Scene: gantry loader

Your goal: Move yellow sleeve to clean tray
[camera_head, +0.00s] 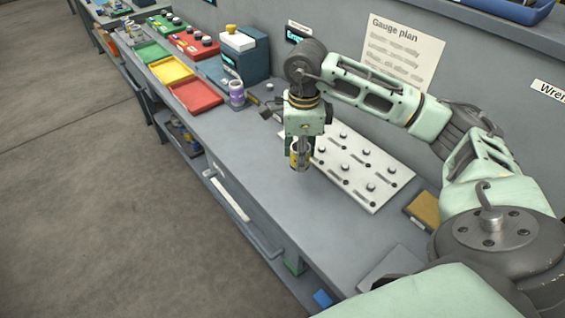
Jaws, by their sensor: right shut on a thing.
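The yellow sleeve (301,162) is a small yellow piece with a pale top, held upright in my right gripper (299,155). The gripper points down and its fingers are shut around the sleeve, partly hiding it. It is by the left edge of the white pegged board (340,180); I cannot tell whether the sleeve is clear of the surface. Three shallow trays lie in a row at the upper left: red (196,97), yellow (170,70) and green (152,51). I read no label saying which is clean. My left gripper is not in view.
A purple-and-white container (237,93) stands between the red tray and my right gripper. A dark teal machine (247,60) stands behind it. A yellow-brown block (424,209) lies right of the board. The front of the bench (245,150) is clear.

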